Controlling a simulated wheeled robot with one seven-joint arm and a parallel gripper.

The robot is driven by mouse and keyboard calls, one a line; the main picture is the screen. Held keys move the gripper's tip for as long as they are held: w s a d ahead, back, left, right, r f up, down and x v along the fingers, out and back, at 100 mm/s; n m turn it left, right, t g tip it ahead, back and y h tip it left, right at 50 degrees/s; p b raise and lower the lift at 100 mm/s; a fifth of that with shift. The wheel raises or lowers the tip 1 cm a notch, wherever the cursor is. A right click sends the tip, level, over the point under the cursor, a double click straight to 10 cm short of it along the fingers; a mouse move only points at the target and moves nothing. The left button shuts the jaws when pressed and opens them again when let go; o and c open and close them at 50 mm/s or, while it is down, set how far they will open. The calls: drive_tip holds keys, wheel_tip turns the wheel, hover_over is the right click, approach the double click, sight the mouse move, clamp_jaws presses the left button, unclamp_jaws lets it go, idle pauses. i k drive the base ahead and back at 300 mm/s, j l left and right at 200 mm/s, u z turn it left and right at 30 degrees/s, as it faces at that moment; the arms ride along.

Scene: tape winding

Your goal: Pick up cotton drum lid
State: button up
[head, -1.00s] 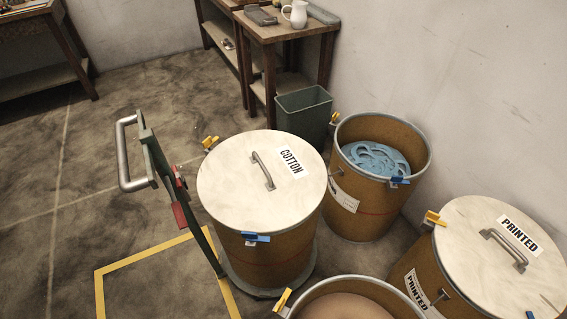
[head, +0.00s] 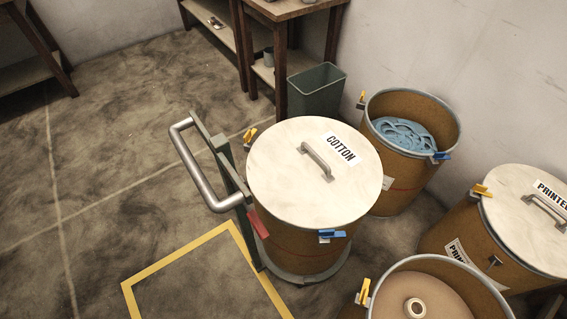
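The cotton drum lid (head: 290,185) is a round, pale, marbled disc with a grey bar handle (head: 317,160) and a "COTTON" label (head: 341,148). It lies on top of the brown cotton drum (head: 300,247) in the middle of the head view. A yellow clip (head: 250,136) sits at the drum's left rim and a blue clip (head: 331,236) at its front rim. I cannot tell whether the clips are latched. My gripper is not in view.
A cart with a grey bar handle (head: 197,165) stands against the drum's left. An open drum with blue contents (head: 404,135), an open front drum (head: 440,262) and a "PRINTED" lidded drum (head: 530,225) crowd the right. A bin (head: 316,92) stands behind. Floor at left is clear.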

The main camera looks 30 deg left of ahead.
sight(309, 172)
drive_tip(key=l+u, duration=0.1)
drive_tip(key=u, duration=0.3)
drive_tip(key=l+u, duration=0.15)
drive_tip(key=u, duration=0.25)
drive_tip(key=k+z, duration=0.35)
drive_tip(key=k+l+z, duration=0.15)
drive_tip(key=k+z, duration=0.15)
drive_tip(key=i+j+z, duration=0.1)
drive_tip(key=j+z, duration=0.95)
drive_tip(key=i+j, duration=0.1)
drive_tip(key=j, duration=1.65)
drive_tip(key=i+j, duration=0.15)
drive_tip(key=j, duration=0.7)
